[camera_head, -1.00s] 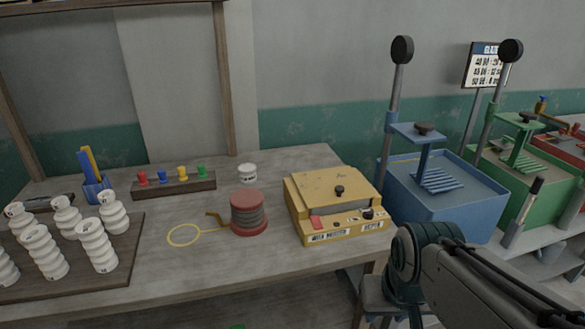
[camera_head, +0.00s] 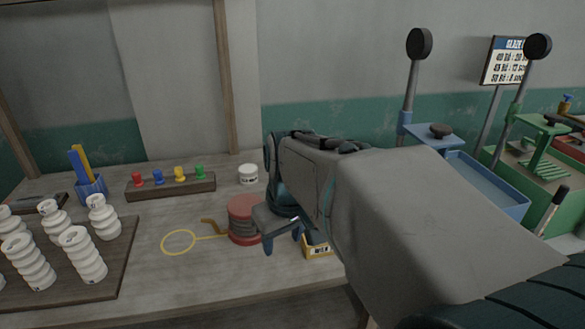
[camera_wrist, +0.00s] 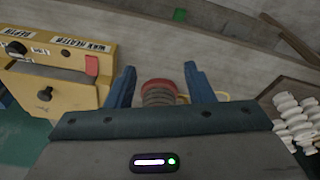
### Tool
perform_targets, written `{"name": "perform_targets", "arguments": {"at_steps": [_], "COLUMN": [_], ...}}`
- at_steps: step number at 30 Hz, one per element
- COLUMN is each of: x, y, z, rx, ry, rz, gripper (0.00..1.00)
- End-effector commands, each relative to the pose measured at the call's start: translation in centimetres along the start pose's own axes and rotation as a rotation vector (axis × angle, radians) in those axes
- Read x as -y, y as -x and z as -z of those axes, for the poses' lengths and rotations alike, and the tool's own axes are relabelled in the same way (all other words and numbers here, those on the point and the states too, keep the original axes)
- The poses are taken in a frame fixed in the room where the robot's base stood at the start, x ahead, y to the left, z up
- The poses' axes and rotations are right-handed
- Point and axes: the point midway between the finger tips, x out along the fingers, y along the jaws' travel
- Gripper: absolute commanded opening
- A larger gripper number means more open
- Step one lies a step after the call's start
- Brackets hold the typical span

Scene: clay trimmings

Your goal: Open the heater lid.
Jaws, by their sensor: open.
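The yellow wax heater (camera_wrist: 68,72) is at the left of the wrist view, seen from above with its labelled front edge toward the top. In the head view my arm hides most of the heater; only a yellow front corner (camera_head: 317,251) shows. My gripper (camera_head: 283,238) is open and empty, beside the heater's left front. In the wrist view the heater lies left of my gripper (camera_wrist: 160,80), and a red spool-like stack (camera_wrist: 158,92) appears between the fingers.
The red stack (camera_head: 242,220) stands close left of my gripper, with a yellow ring (camera_head: 179,242) on the table. Blue (camera_head: 487,184) and green presses stand right.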

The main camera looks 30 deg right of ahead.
Motion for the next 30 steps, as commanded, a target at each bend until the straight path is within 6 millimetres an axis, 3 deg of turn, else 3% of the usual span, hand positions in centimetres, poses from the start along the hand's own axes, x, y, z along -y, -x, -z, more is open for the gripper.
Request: {"name": "perform_targets", "arguments": {"at_steps": [3,9,13,18,24,30], "x": [-4.0,-11.9,-17.9,-24.6,-28.6,-29.0], "y": [1.0,2.2,2.9,3.7,4.3,3.2], "z": [3.2,6.8,7.7,7.3,6.4,6.5], "rx": [0.012,-0.008,-0.051,-0.123,-0.178,-0.188], "ry": [0.061,0.183,0.26,0.347,0.407,0.421], "rz": [0.025,0.085,0.122,0.149,0.156,0.157], "gripper": [0.48,0.48,0.48,0.48,0.48,0.48]}}
